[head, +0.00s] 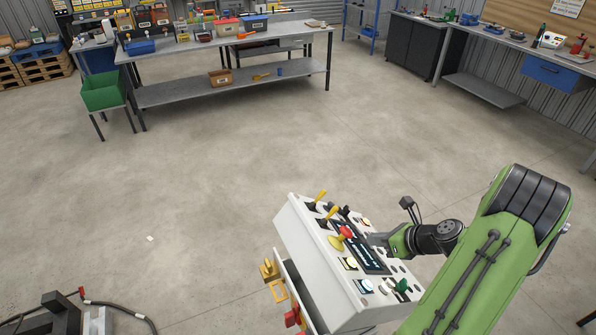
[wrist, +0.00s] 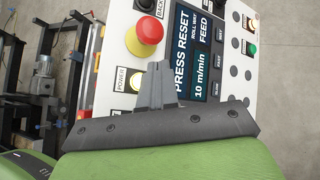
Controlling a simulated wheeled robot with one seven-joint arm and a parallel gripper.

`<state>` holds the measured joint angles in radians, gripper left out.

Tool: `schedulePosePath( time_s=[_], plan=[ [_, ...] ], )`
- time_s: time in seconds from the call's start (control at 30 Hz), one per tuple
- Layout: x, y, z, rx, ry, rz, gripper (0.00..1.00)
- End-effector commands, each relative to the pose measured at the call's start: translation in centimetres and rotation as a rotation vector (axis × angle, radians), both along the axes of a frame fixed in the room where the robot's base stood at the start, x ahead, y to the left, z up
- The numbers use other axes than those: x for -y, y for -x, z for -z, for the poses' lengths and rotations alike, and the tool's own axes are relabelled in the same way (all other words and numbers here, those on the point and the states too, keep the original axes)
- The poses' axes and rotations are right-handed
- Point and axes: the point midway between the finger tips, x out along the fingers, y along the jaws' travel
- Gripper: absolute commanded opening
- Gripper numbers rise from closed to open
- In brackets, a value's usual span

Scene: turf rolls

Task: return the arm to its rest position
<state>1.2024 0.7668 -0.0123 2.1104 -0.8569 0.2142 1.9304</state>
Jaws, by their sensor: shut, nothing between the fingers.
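My gripper (wrist: 155,84) is shut and empty in the wrist view, its fingers together in front of a control panel. In the head view, my green arm (head: 480,260) reaches in from the lower right, and its end is low over the panel's right part. The white control panel (head: 335,286) has a red stop button on yellow (wrist: 145,36), yellow-handled levers (head: 320,198) and a dark display (wrist: 190,50) reading "PRESS RESET" and "10 m/min". A lit button marked POWER (wrist: 136,82) is left of the fingers. I cannot tell whether the fingertips touch the panel.
A long workbench (head: 240,87) with bins stands at the back, a green crate (head: 103,92) at its left. Another bench (head: 505,38) runs along the right wall. The concrete floor between is mostly clear. Dark machine parts and a cable (head: 120,308) lie at lower left.

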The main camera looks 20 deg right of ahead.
Motion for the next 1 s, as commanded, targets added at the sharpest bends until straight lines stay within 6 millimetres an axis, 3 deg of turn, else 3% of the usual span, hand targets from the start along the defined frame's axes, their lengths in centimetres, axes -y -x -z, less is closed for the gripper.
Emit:
schedulePosePath(
  time_s=[0.17,0.3,0.43,0.57,0.7,0.83,1.0],
  plan=[
    [-1.2,-0.5,-0.9,0.001,0.072,-0.091,0.00],
    [-6.7,-1.7,-4.7,0.018,0.415,-0.530,0.00],
    [-13.0,-0.5,-8.6,0.063,0.783,-1.027,0.00],
    [-18.3,2.7,-12.1,0.140,1.117,-1.489,0.00],
    [-22.3,7.9,-14.6,0.253,1.443,-1.931,0.00],
    [-23.9,12.3,-15.6,0.357,1.667,-2.226,0.00],
    [-24.1,14.8,-15.8,0.421,1.782,-2.380,0.00]
  ],
)
